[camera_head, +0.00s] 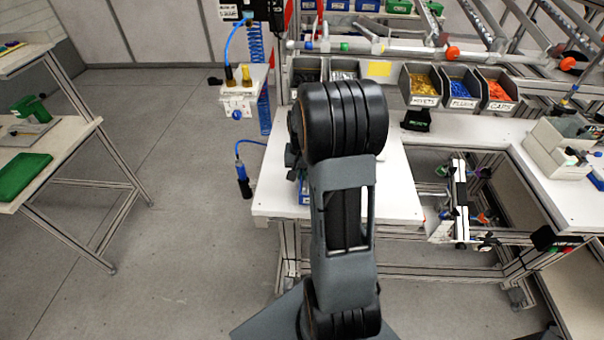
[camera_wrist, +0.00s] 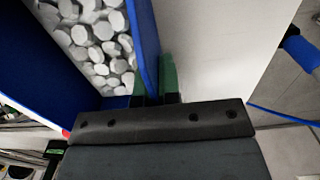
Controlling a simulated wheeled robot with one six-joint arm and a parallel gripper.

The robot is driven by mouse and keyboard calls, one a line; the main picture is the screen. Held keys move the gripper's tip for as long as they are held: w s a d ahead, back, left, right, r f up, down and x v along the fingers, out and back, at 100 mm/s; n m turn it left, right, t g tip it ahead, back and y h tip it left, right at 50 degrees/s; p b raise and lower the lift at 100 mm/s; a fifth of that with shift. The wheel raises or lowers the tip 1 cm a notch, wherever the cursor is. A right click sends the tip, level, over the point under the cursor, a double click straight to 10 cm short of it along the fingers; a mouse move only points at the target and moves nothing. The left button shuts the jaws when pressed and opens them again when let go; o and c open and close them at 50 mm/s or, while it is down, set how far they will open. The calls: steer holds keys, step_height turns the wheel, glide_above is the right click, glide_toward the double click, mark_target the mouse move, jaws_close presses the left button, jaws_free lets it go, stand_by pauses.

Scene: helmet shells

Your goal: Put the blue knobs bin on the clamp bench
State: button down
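The blue knobs bin (camera_wrist: 148,40) fills the left of the wrist view, holding several pale round knobs (camera_wrist: 100,45). In the head view only a small blue part of it (camera_head: 304,191) shows beside my arm, over the white bench top (camera_head: 400,195). In the wrist view my gripper (camera_wrist: 154,88) has its green fingertips on either side of the bin's wall, close against it, one inside and one outside. It looks shut on that wall. My arm hides the gripper and most of the bin in the head view. I cannot tell whether the bin rests on the bench.
Grey bins of yellow, blue and orange parts (camera_head: 460,88) line the bench's back. A frame with clamp-like fittings (camera_head: 461,200) stands right of the white top. A blue-handled tool (camera_head: 243,180) hangs at its left. Open floor (camera_head: 190,190) separates it from a left table with a green tray (camera_head: 22,175).

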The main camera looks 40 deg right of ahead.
steer(key=shift+f, duration=0.5)
steer(key=shift+f, duration=0.15)
steer(key=c, duration=1.3)
jaws_free()
